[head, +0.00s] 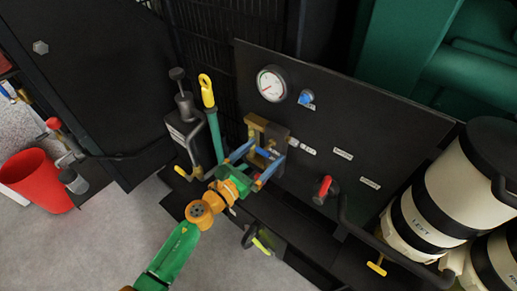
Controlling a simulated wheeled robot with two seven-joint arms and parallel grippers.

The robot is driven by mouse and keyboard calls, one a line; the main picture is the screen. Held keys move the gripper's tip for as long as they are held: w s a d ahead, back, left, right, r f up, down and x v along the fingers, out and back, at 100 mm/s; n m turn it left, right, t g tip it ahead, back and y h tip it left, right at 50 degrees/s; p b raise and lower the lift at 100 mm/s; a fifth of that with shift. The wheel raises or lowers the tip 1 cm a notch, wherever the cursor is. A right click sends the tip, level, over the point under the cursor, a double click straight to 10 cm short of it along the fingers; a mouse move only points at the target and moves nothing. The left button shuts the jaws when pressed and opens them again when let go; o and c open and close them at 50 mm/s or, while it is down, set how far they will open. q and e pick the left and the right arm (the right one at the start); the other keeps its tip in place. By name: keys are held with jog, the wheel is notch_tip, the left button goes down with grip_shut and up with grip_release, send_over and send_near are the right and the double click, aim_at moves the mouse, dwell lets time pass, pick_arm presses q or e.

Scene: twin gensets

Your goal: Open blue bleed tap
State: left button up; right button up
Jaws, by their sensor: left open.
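A small blue lever (265,153), which looks like the blue bleed tap, sits at the brass fitting (258,124) on the black panel. My left gripper (264,151) reaches up to it from below. Its two fingers are apart, one on each side of the blue lever. I cannot tell whether either finger touches it. The gripper hides part of the fitting's lower side. A separate round blue knob (306,97) is higher on the panel, right of the gauge. My right gripper is not in view.
A white gauge (272,84) and a red-handled valve (323,188) are on the panel. A yellow-topped green handle (210,115) and a dark hand pump (185,125) stand close left. White-and-black canisters (440,190) stand right. A red bucket (37,180) is far left.

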pick_arm(q)
jog(key=shift+w+d+f, duration=0.1)
jog(key=shift+w+d, duration=0.15)
jog(key=shift+w, duration=0.2)
jog(key=shift+w+a+f, duration=0.1)
jog(key=shift+w, duration=0.1)
jog(key=shift+s, duration=0.15)
jog(key=c, duration=1.3)
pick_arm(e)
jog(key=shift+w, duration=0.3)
